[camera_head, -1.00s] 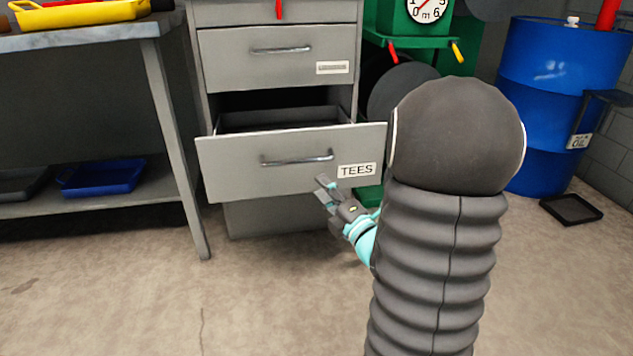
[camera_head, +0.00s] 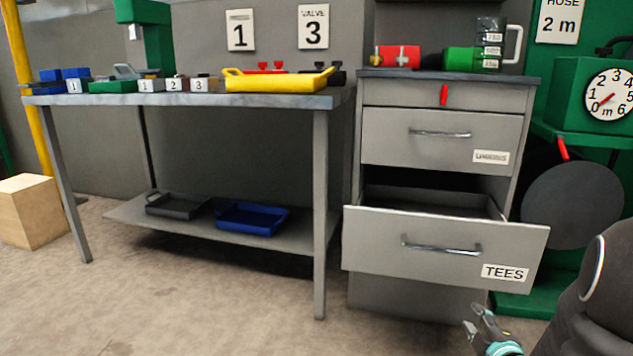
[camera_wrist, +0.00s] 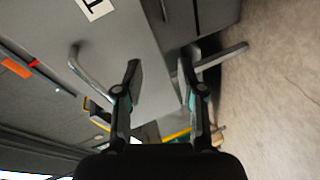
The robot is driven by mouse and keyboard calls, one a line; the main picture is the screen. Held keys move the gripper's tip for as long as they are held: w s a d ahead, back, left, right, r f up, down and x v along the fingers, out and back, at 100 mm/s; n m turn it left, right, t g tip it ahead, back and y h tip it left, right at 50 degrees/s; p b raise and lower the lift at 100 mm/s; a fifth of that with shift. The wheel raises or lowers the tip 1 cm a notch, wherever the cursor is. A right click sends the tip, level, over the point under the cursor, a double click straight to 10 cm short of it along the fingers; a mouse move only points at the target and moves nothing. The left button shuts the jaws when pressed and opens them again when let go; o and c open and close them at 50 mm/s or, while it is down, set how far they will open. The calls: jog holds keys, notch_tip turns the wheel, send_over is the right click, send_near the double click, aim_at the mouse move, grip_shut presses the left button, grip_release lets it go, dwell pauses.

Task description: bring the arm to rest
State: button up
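My gripper (camera_head: 483,324) is at the bottom right of the head view, in front of and below the open TEES drawer. In the wrist view, my gripper (camera_wrist: 160,75) shows two fingers spread apart with nothing between them. The TEES drawer (camera_head: 375,253) is pulled out from the grey cabinet, and its inside is mostly hidden. Its bar handle (camera_head: 441,246) is apart from my gripper. In the wrist view the drawer front (camera_wrist: 125,35) and its handle (camera_wrist: 88,75) show tilted, beyond the fingers.
A workbench (camera_head: 200,101) stands left of the cabinet, with a yellow tray (camera_head: 278,82) on top. A blue tray (camera_head: 252,219) lies on its lower shelf. A green stand with a dial (camera_head: 608,95) is at the right. The floor (camera_head: 190,300) in front is clear.

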jog(key=s+d+f+m+g+h, duration=0.3)
jog(key=s+d+f+m+g, duration=0.15)
jog(key=s+m+g, duration=0.2)
jog(key=s+a+r+m+g+p, duration=0.3)
jog(key=s+a+r+m+g, duration=0.15)
jog(key=s+m, duration=0.2)
jog(key=s+a+r+y+p, duration=0.2)
jog(key=s+a+r+p, duration=0.2)
jog(key=a+r, duration=0.6)
jog(key=s+a+r+t+y+p, duration=0.1)
jog(key=s+a+r+y+p, duration=0.1)
jog(key=s+a+r, duration=0.4)
jog(key=a+r+p, duration=0.1)
jog(key=a+r, duration=0.3)
jog(key=r, duration=0.1)
jog(key=shift+a+m+p, duration=0.25)
jog(key=shift+m+p, duration=0.05)
jog(key=shift+p, duration=0.05)
jog(key=shift+a, duration=0.1)
dwell(0.8)
